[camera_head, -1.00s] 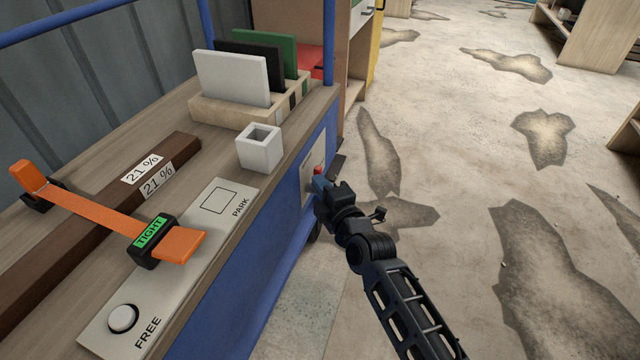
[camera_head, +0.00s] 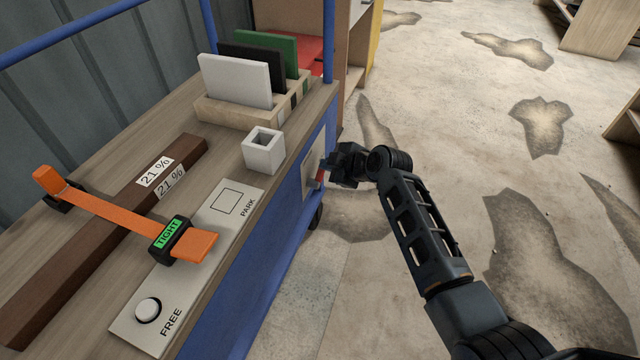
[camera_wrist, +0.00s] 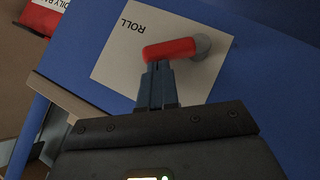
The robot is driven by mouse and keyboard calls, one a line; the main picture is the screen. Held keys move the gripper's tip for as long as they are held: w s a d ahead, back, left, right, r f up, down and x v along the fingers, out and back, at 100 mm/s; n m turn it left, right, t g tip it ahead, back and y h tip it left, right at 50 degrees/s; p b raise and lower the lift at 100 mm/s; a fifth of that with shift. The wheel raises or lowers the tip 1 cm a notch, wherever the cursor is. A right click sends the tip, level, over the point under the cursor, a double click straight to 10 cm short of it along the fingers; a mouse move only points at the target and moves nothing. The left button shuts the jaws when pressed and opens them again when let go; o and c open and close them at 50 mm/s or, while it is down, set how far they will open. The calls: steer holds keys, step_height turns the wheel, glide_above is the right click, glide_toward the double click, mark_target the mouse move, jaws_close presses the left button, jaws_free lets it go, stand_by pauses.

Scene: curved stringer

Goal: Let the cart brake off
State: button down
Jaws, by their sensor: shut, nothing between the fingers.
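The cart (camera_head: 255,290) is blue with a wooden top. On its side is a pale plate (camera_head: 308,165), marked ROLL in the wrist view (camera_wrist: 118,62). A red brake lever (camera_head: 320,177) stands out from a grey pivot on that plate. In the wrist view the red lever (camera_wrist: 170,49) lies roughly level, its free end left of the pivot (camera_wrist: 201,46). My gripper (camera_head: 330,165) is shut and empty. In the wrist view its fingertips (camera_wrist: 157,68) are at the lever's lower edge, touching or nearly so. The head view partly hides the lever's inner end.
A panel (camera_head: 190,265) on the cart top reads PARK and FREE, with a round white button (camera_head: 148,311) at FREE. An orange strap (camera_head: 120,215) marked TIGHT crosses a brown beam (camera_head: 100,245). A white square cup (camera_head: 264,150) stands nearby. Floor right of the cart is clear.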

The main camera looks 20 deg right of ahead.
steer(key=w+d+f+m+g+y+b, duration=0.1)
steer(key=b, duration=0.1)
steer(key=w+d+f+m+g+y+b, duration=0.1)
steer(key=g, duration=0.1)
steer(key=shift+w+f+g+y+b, duration=0.15)
steer(key=shift+g+y+b, duration=0.15)
steer(key=shift+b, duration=0.1)
steer(key=shift+d, duration=0.1)
stand_by(0.5)
